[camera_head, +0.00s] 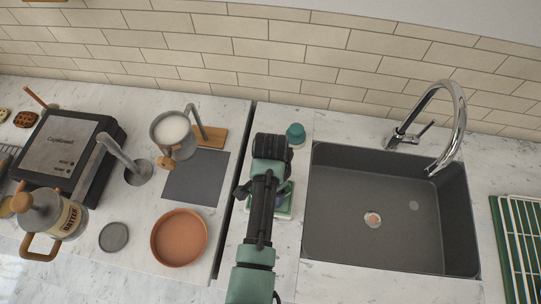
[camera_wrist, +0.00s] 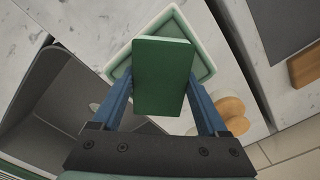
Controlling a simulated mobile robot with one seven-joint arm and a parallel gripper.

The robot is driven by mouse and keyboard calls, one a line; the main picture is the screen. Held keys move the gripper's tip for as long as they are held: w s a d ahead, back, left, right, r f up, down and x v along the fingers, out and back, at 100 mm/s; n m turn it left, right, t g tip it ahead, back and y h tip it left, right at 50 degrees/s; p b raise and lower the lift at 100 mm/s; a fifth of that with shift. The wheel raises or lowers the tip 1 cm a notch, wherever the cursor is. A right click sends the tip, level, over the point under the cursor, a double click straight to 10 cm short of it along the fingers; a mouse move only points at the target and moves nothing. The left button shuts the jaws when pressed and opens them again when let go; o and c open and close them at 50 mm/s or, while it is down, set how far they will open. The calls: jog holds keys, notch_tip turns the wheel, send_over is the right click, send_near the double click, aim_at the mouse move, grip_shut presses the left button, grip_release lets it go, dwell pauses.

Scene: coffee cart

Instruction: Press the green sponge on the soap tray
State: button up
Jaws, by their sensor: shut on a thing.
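The green sponge (camera_wrist: 162,75) is a dark green block between the blue fingers of my gripper (camera_wrist: 160,100) in the wrist view. My gripper is shut on it. The soap tray (camera_wrist: 203,55), pale green with a raised rim, lies behind the sponge in that view. The sponge overlaps the tray's middle, and I cannot tell whether they touch. In the head view my arm and gripper (camera_head: 270,195) hide most of the sponge, and part of the tray (camera_head: 286,209) shows beside them on the counter left of the sink.
The sink (camera_head: 375,235) with its faucet (camera_head: 455,130) is right of the tray. A teal-topped item (camera_head: 296,132) stands behind my gripper. A terracotta dish (camera_head: 180,238), a dark mat (camera_head: 197,178) and a steel pitcher (camera_head: 173,135) are to the left. A green rack (camera_head: 520,235) is far right.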

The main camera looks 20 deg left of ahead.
jog(key=shift+r+p, duration=3.5)
jog(key=shift+p, duration=0.1)
jog(key=shift+f, duration=0.1)
